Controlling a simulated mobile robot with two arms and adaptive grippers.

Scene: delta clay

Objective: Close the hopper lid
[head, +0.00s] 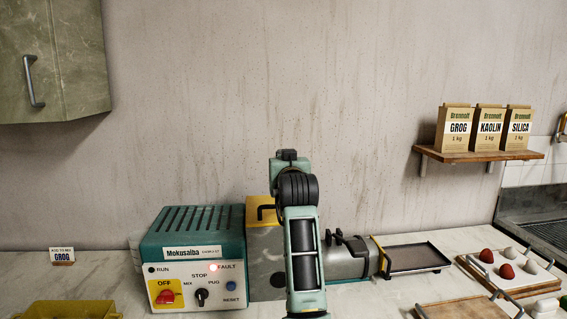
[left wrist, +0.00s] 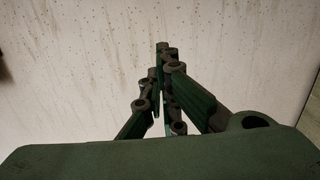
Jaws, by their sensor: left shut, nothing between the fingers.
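My arm rises in front and hides the hopper's right part; I cannot tell how the lid sits. The arm's upper end stands above the machine, and no fingers can be made out there in the head view. In the left wrist view my left gripper (left wrist: 163,75) is shut and empty, with the bare wall beyond its fingers. My right gripper is not seen.
A grey barrel (head: 346,261) runs right from the hopper to a dark tray (head: 418,257). A red light glows by FAULT on the panel. A wooden shelf (head: 478,156) with bags hangs at right, a cabinet (head: 50,60) at upper left. The wall above the machine is clear.

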